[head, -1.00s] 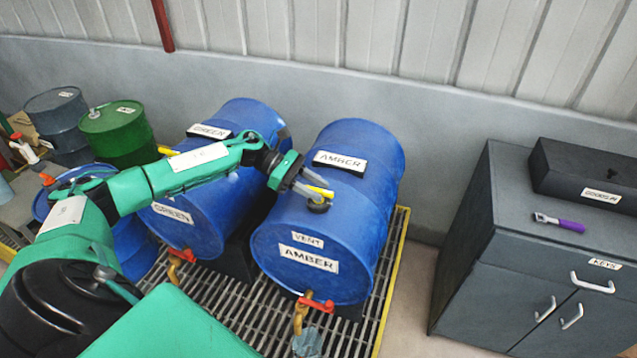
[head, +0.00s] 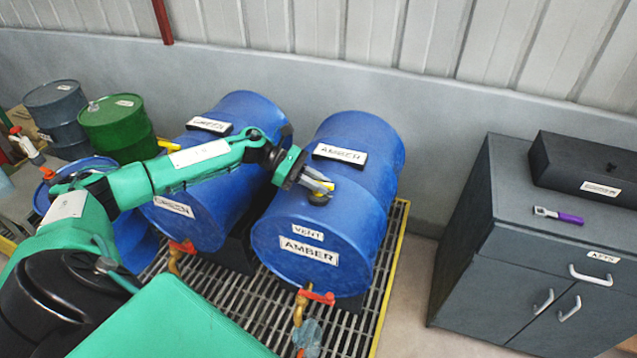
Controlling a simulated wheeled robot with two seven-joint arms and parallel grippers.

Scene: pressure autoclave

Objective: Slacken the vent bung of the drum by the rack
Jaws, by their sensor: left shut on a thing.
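The blue drum labelled AMBER (head: 366,215) lies on its side on a grated stand (head: 228,300). Its vent bung (head: 319,198), dark with a yellow bar, sits on top of the drum, above the VENT label (head: 308,233). My left gripper (head: 318,189) reaches in from the left and is shut on the bung's yellow bar. The fingers hide part of the bung. The drum's red-handled tap (head: 318,297) is low on its front. My right gripper is not in view.
Upright drums, one green (head: 118,128), stand at the far left. At right, a grey cabinet (head: 470,235) carries a black box (head: 590,170) and a purple-handled tool (head: 558,215).

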